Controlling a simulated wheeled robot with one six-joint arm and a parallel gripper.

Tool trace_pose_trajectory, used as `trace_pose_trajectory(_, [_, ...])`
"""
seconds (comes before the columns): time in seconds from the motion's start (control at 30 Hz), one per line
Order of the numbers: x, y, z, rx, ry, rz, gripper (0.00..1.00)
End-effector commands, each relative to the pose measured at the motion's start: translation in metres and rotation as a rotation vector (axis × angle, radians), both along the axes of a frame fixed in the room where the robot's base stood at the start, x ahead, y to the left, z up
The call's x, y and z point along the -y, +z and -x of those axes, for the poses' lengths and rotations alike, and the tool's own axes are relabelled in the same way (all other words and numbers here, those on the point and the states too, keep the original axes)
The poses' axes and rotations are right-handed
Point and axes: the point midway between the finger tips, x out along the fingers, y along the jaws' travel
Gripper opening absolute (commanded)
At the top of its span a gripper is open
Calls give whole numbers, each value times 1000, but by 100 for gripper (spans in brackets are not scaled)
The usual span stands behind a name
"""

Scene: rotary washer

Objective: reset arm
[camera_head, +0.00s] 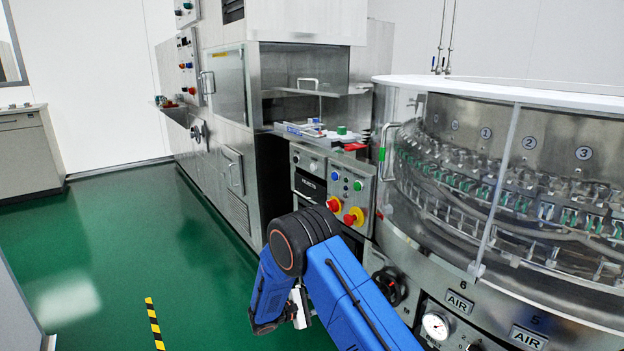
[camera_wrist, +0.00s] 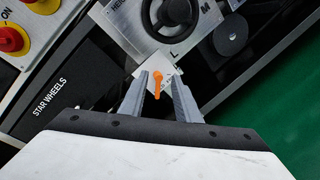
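My blue arm (camera_head: 340,285) is bent in front of the machine, its dark elbow joint toward the control panel. In the wrist view my gripper (camera_wrist: 160,82) has its two grey fingers apart, with nothing clearly held. An orange lever (camera_wrist: 157,84) on a pale plate shows between and beyond the fingers; whether the fingers touch it I cannot tell. In the head view the gripper fingers are hidden; only a white part beside the blue link shows.
The rotary washer (camera_head: 470,240) with its clear cover stands close on the right. A control panel (camera_head: 347,195) with red knobs is behind the elbow. A black handwheel (camera_wrist: 172,14) is near the fingers. Green floor (camera_head: 150,240) is free on the left.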

Motion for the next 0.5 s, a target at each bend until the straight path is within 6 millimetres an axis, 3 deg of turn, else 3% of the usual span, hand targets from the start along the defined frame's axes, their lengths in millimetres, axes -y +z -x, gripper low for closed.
trace_pose_trajectory(0.1, [26,36,7,-4,-70,-60,30])
trace_pose_trajectory(0.5, [106,133,53,-13,-279,-279,30])
